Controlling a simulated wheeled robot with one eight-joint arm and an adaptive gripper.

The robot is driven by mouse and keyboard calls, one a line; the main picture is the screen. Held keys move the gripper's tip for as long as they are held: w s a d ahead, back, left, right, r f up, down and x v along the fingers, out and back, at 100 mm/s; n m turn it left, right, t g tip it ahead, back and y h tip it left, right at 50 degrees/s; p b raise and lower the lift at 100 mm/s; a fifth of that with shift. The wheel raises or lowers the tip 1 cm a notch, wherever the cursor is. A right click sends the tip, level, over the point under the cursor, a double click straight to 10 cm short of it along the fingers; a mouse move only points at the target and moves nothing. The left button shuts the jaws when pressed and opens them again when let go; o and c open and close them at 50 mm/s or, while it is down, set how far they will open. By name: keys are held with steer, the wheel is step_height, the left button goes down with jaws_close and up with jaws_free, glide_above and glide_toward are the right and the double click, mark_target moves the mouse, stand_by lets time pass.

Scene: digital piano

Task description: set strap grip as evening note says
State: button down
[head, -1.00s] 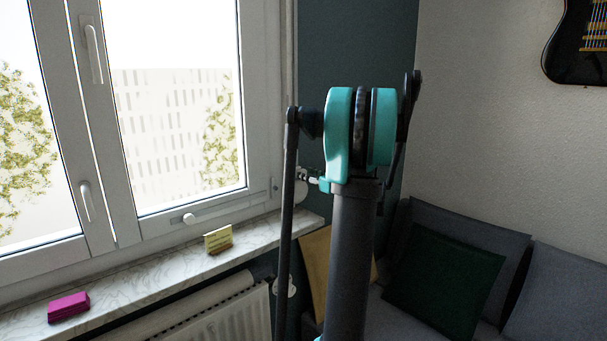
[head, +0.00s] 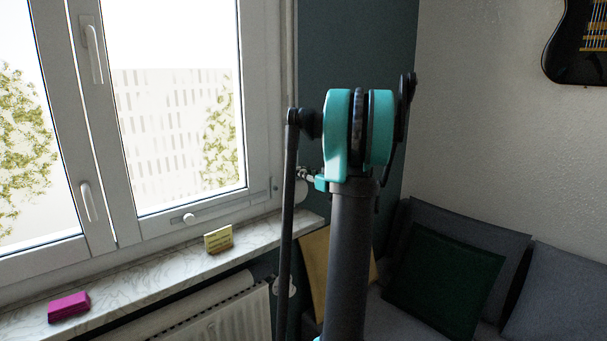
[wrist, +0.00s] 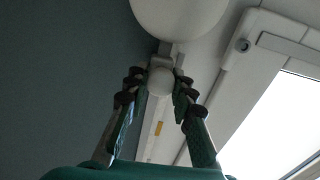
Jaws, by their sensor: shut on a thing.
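A small white rounded grip (wrist: 160,82), which looks like the strap grip, sits between the fingertips of my gripper (wrist: 159,88) in the wrist view. The dark-tipped fingers are shut on it from both sides. A pale vertical strip (wrist: 152,128) with a small orange-yellow mark (wrist: 158,128) runs behind it. In the head view my gripper (head: 306,176) is small, beside the window frame, partly hidden by my arm; the grip cannot be made out there. A yellow note block (head: 218,239) stands on the sill; its writing is too small to read.
A large white rounded thing (wrist: 180,12) is just beyond the grip. A magenta block (head: 69,307) lies on the marble sill (head: 150,275), above a radiator (head: 225,318). A sofa with a dark green cushion (head: 443,280) is at right; a guitar (head: 578,45) hangs on the wall.

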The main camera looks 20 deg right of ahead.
steer(key=shift+r, duration=0.1)
step_height(320, 180, up, 26)
steer(key=shift+r, duration=0.15)
stand_by(0.3)
steer(key=c, duration=1.3)
jaws_free()
steer(key=v, duration=1.2)
